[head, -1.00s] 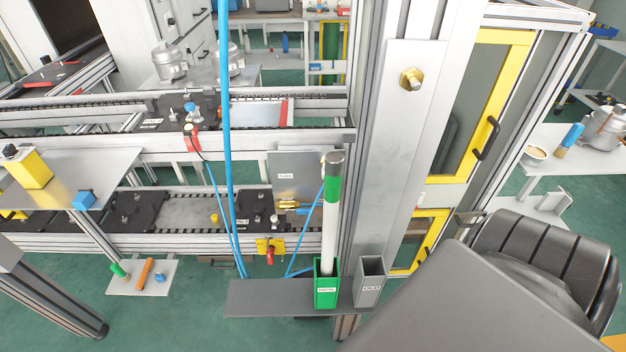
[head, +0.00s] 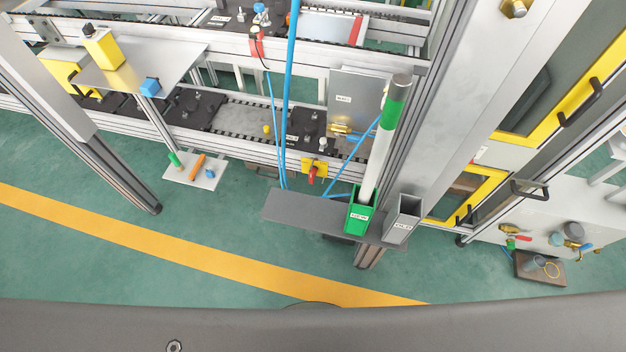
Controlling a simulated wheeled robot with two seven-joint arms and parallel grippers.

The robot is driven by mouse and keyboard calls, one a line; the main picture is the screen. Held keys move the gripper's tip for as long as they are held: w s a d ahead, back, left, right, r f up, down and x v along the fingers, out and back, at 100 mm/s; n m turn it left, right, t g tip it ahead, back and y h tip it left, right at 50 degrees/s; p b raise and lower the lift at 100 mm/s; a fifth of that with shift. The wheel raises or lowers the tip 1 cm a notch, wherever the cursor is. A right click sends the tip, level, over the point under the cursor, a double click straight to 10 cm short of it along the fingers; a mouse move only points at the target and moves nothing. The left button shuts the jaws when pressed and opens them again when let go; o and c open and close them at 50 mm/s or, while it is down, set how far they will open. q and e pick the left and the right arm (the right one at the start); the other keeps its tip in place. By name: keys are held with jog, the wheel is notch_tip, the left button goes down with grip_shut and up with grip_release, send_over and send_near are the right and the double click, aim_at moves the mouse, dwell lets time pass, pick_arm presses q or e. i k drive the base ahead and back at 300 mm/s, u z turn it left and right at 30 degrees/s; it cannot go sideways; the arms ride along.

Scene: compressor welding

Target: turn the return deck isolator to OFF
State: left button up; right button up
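A yellow plate with a red handle (head: 312,175), which looks like the return deck isolator, is mounted on the front rail of the lower conveyor deck, near the middle of the head view. The red handle hangs downward below the yellow plate (head: 320,165). Any ON or OFF marking is too small to read. Neither my left nor my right gripper is in view.
A grey shelf (head: 290,208) with a green holder (head: 359,218) and a grey holder (head: 402,222) juts out below right of the handle. A tall white-and-green tube (head: 380,150) stands in the green holder. Blue hoses (head: 287,100) hang left. Green floor in front is clear.

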aim_at(312, 173)
jog(key=u, duration=0.45)
jog(key=k, duration=1.15)
jog(key=u, duration=1.4)
jog(key=i, duration=1.95)
jog(key=z, duration=0.4)
jog(key=i, duration=0.85)
jog(key=z, duration=1.4)
jog(key=i, duration=0.55)
jog(key=z, duration=0.5)
